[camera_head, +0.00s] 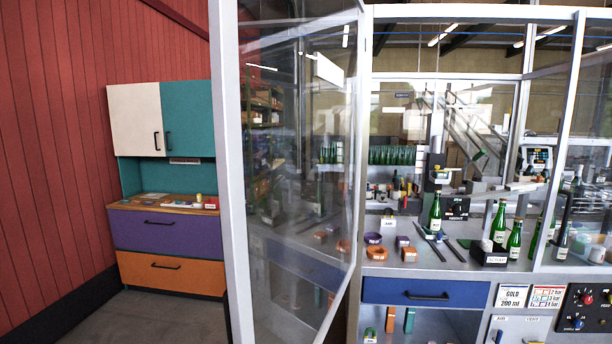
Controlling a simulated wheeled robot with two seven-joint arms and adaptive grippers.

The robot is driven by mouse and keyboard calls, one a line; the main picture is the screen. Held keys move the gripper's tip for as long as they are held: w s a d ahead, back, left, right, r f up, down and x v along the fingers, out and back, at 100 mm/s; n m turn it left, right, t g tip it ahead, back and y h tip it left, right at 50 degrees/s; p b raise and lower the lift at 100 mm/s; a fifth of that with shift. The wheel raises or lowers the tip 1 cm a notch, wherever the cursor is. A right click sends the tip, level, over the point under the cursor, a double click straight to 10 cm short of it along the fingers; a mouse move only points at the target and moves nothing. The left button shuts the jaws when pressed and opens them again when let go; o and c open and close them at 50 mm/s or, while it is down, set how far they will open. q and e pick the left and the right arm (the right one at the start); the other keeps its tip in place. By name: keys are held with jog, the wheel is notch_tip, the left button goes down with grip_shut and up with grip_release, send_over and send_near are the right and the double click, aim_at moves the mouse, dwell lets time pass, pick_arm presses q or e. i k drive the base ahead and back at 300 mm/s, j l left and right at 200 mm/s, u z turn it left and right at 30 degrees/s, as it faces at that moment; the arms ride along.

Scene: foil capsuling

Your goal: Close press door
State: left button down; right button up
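A clear-paned door with a pale metal frame (229,172) stands open in the head view, its near upright left of centre. It swings out toward me from the frame post near the picture's middle (364,120). The cabinet opening to the right of that post shows a press-like device (438,178) on the worktop, with a green bottle (435,212) standing just below it. I cannot tell for sure which panel is the press door; this open one is the clearest candidate. Neither of my grippers is in view.
The worktop holds several green bottles (514,240), coloured rings (376,253) and a black box (489,256). A blue drawer (425,291) and a control panel (580,308) are below. A coloured cupboard (165,229) stands left, with clear floor (150,320) before it.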

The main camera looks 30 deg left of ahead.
aim_at(237, 300)
jog(key=j, duration=0.55)
jog(key=k+j+z, duration=0.1)
jog(key=j, duration=0.45)
jog(key=i+j, duration=0.1)
jog(key=j, duration=0.35)
jog(key=i+j+z, duration=0.1)
jog(key=j, duration=0.35)
